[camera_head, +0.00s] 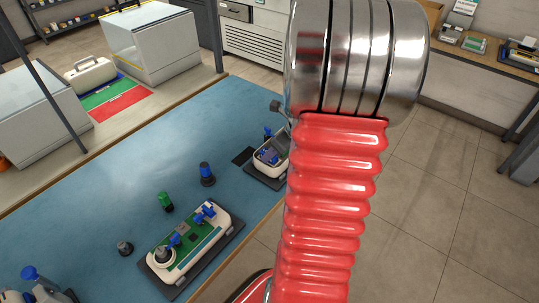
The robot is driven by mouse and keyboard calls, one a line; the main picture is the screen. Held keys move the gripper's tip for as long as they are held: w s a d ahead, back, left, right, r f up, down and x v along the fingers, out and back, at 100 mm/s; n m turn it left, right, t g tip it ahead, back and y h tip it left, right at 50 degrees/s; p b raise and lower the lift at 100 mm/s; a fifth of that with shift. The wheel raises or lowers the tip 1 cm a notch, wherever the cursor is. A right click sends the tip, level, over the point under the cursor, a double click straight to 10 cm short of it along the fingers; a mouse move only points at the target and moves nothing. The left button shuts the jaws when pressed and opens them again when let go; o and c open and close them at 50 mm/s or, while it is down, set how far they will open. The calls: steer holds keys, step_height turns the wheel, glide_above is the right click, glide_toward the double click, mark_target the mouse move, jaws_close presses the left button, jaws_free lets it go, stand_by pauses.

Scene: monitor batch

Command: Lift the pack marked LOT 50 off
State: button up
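No LOT 50 marking can be read in the head view, so I cannot tell which thing is the pack. A white-cased unit with a green panel (205,236) sits on a dark mat on the blue table (110,190), with blue and dark parts on top. A second white case (258,166), with purplish and blue contents, stands farther back by the table's right edge. My red ribbed arm partly hides its right side. My gripper's fingers do not show.
Around the first unit stand a blue-topped dark piece (207,174), a green piece (165,202) and a dark knob (124,248). Blue-topped grey equipment (42,287) is at the lower left. A handled white case (90,76) stands beyond. The table's middle left is clear.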

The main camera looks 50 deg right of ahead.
jaws_close()
steer(key=shift+r, duration=0.15)
steer(key=shift+r, duration=2.65)
